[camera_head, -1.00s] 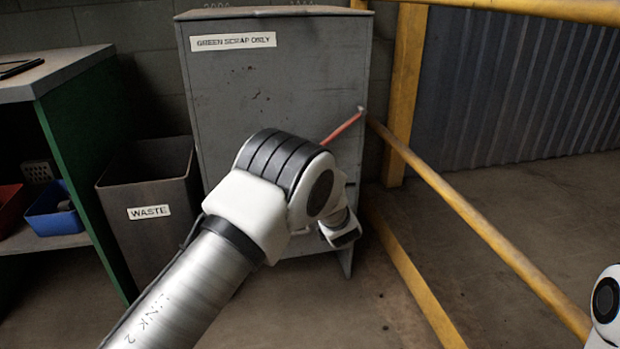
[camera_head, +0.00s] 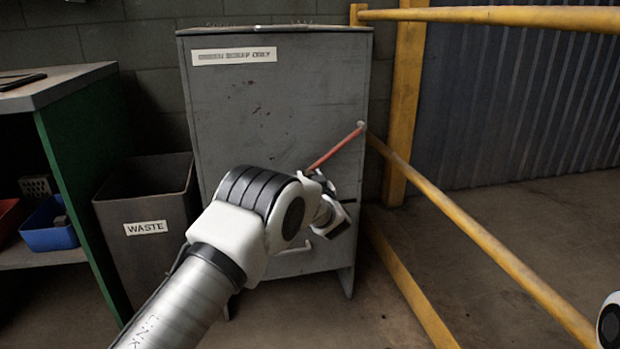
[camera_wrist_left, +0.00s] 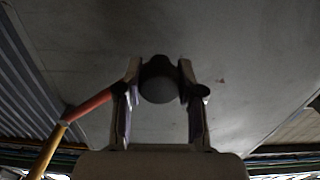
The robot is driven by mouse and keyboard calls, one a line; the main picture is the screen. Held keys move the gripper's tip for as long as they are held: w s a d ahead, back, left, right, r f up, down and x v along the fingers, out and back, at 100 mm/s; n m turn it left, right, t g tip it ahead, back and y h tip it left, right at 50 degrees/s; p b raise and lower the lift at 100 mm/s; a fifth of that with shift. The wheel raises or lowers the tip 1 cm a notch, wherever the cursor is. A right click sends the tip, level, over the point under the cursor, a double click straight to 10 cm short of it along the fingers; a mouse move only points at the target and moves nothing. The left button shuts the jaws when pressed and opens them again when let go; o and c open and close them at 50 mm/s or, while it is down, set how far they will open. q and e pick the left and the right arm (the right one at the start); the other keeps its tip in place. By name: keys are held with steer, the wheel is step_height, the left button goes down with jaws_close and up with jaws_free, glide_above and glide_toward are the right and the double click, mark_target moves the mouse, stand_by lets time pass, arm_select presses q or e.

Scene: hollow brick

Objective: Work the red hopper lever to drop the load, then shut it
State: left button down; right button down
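The grey hopper (camera_head: 275,100) stands ahead, labelled scrap only. Its red lever (camera_head: 336,147) runs from a pivot at the right edge of its front down and left. The lever's lower end is hidden behind my left wrist in the head view. My left gripper (camera_head: 338,203) is in front of the hopper. In the left wrist view, its fingers (camera_wrist_left: 160,70) are apart, one on each side of a dark round knob (camera_wrist_left: 160,85). The lever (camera_wrist_left: 92,103) passes behind the left finger toward this knob. I cannot tell whether the fingers touch it. My right gripper is out of view.
A yellow railing (camera_head: 470,228) runs close along the hopper's right side. A waste bin (camera_head: 150,245) stands to its left, beside a green workbench (camera_head: 85,160) with a blue tray (camera_head: 48,228). Open floor lies to the right.

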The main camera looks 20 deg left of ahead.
arm_select(q)
steer(key=shift+a+r, duration=0.1)
steer(key=shift+r, duration=0.1)
